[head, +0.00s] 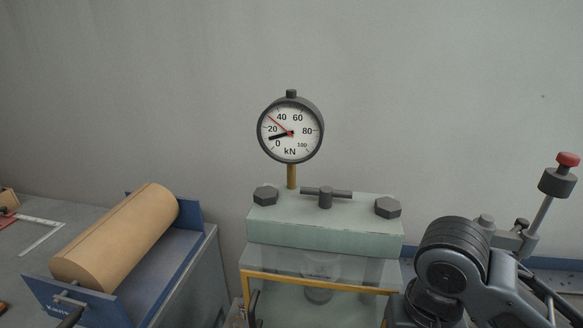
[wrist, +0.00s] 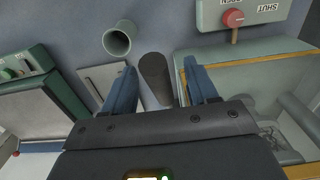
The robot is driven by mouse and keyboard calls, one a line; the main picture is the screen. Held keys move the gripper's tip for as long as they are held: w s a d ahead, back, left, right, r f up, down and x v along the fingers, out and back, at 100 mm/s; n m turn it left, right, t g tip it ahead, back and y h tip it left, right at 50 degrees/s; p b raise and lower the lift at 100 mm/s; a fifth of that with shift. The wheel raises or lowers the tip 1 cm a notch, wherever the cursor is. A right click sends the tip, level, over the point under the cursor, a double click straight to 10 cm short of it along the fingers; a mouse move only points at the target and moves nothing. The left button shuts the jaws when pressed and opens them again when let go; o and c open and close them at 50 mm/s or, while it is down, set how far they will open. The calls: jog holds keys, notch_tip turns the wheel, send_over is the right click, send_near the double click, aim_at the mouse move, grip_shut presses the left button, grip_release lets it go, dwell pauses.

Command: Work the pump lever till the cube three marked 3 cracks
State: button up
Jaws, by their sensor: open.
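My gripper (wrist: 160,70) is open in the wrist view, one blue finger on each side of a dark round bar (wrist: 154,76), which looks like the pump lever's grip. I cannot tell whether either finger touches it. The press (head: 325,228) stands at the centre of the head view with a clear, yellow-edged guard below its top block. Its gauge (head: 290,131) has a black needle between 0 and 20 and a red needle between 20 and 40. No cube marked 3 can be made out.
A red valve knob (wrist: 233,18) sits by a SHUT label in the wrist view. A pale green tube (wrist: 117,40) stands near the left finger. A brown roll (head: 118,236) lies in a blue holder at left. A red-tipped rod (head: 567,160) rises at right.

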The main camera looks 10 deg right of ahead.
notch_tip(320, 180, up, 12)
jog(key=shift+r, duration=0.2)
dwell(0.8)
jog(key=w+a+r+t+y, duration=0.25)
jog(key=a+t+y, duration=0.3)
jog(key=a, duration=0.55)
jog(key=w+a+r+t+y, duration=0.2)
jog(key=a+r+t+y, duration=0.2)
jog(key=a+y, duration=0.55)
jog(key=s+d+f+m+t+h, duration=0.55)
jog(key=s+d+f+h, duration=0.45)
jog(key=s+f+h, duration=0.4)
jog(key=s+d+n, duration=0.4)
jog(key=s+d, duration=0.1)
jog(key=s, duration=0.4)
jog(key=s+d+f+n+h+b, duration=0.1)
jog(key=s+d+n, duration=0.4)
jog(key=s, duration=0.3)
jog(key=shift+s+f, duration=0.2)
jog(key=shift+s, duration=0.15)
